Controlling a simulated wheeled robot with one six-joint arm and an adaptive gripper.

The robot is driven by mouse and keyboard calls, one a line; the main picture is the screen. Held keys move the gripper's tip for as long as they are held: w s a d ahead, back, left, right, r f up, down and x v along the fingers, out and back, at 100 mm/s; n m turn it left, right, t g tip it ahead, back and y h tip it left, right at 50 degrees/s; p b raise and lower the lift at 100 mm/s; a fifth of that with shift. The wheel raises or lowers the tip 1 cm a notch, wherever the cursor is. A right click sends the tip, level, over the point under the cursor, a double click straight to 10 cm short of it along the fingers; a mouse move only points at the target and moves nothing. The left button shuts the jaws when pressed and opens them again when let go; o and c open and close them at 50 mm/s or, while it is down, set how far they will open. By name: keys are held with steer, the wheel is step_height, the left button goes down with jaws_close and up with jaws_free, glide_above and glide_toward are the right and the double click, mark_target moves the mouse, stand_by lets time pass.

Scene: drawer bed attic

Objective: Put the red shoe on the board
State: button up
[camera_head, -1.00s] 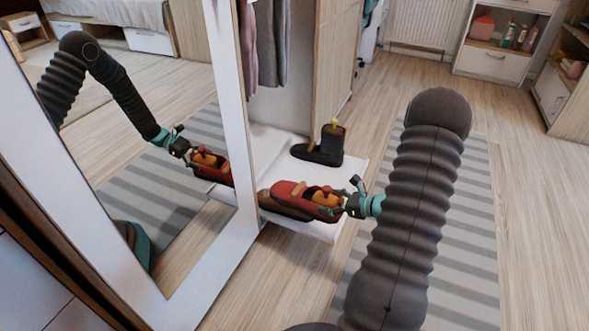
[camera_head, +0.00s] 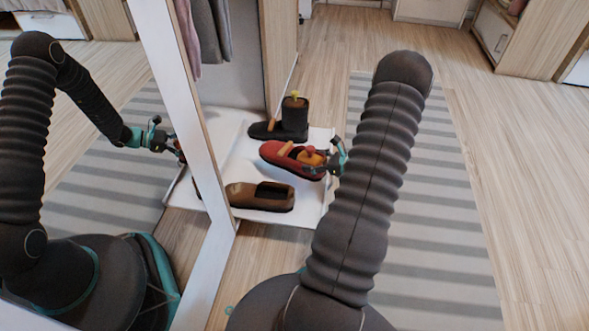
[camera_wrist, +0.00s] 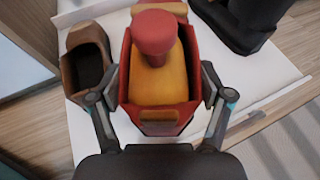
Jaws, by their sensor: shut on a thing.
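The red shoe (camera_head: 275,155) is in my gripper (camera_head: 332,158) above or on the white board (camera_head: 312,200), between a brown shoe (camera_head: 240,196) and a black boot (camera_head: 293,120). I cannot tell whether its sole touches the board. In the wrist view my gripper (camera_wrist: 158,92) is shut on the red shoe (camera_wrist: 127,82), one finger on each side of its heel end. Orange-yellow contents and a red knob (camera_wrist: 154,32) show in its opening. The brown shoe (camera_wrist: 70,50) is to the left and the dark boot (camera_wrist: 235,25) at upper right.
A mirror with a white frame (camera_head: 190,120) stands left of the board and reflects my arm. Hanging clothes (camera_head: 208,30) and a wooden panel (camera_head: 278,50) are behind the board. A striped rug (camera_head: 430,190) lies on the right, with open floor beyond.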

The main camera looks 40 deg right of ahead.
mark_target(299, 162)
steer(key=x, duration=0.4)
steer(key=f+x, duration=0.1)
steer(key=x, duration=0.1)
steer(key=shift+s+a+f+b, duration=0.1)
steer(key=shift+a+b, duration=0.2)
steer(key=shift+a, duration=0.05)
steer(key=shift+f+b, duration=0.3)
steer(key=shift+f, duration=1.75)
steer(key=shift+f, duration=0.1)
steer(key=o, duration=1.3)
